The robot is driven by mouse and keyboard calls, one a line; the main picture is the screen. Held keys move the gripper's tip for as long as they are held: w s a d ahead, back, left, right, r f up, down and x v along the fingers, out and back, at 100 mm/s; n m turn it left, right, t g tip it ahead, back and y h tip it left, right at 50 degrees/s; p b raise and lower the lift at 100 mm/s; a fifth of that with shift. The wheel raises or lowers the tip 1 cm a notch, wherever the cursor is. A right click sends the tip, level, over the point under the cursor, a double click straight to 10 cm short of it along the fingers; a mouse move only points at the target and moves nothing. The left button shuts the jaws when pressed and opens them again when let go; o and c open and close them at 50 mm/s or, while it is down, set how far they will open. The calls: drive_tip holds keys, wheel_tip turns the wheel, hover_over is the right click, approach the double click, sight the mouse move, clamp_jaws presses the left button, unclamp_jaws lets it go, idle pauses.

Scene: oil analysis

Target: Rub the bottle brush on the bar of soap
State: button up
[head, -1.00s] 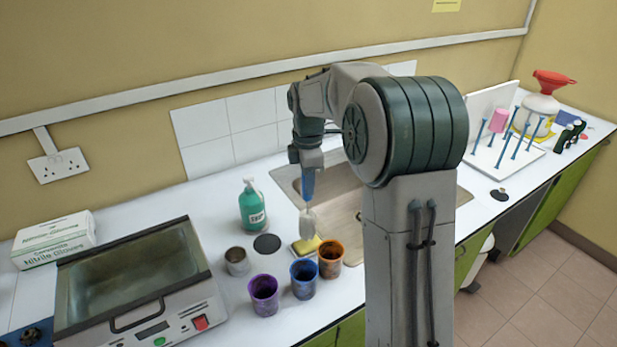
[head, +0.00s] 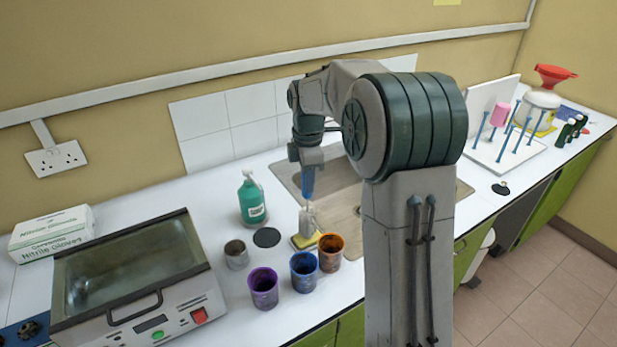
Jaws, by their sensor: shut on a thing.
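My gripper (head: 307,166) is shut on the blue handle of the bottle brush and points down near the sink's left edge. The bottle brush (head: 307,217) hangs upright below it with its pale grey bristle head down. The yellow bar of soap (head: 303,242) lies on the white counter behind the blue and orange cups. The bristle tip is at the soap in the picture and overlaps its far part. I cannot tell for sure whether it presses on the soap. The head hides part of the soap.
Purple (head: 263,288), blue (head: 304,272) and orange (head: 330,252) cups stand close in front of the soap. A metal cup (head: 236,254), black disc (head: 267,238) and green bottle (head: 252,201) are to the left. The sink (head: 340,207) lies behind, a peg rack (head: 506,150) far right.

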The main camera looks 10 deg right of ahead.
drive_tip(key=shift+f, duration=0.55)
idle(1.1)
drive_tip(key=shift+r+p, duration=2.6)
drive_tip(key=shift+r, duration=0.95)
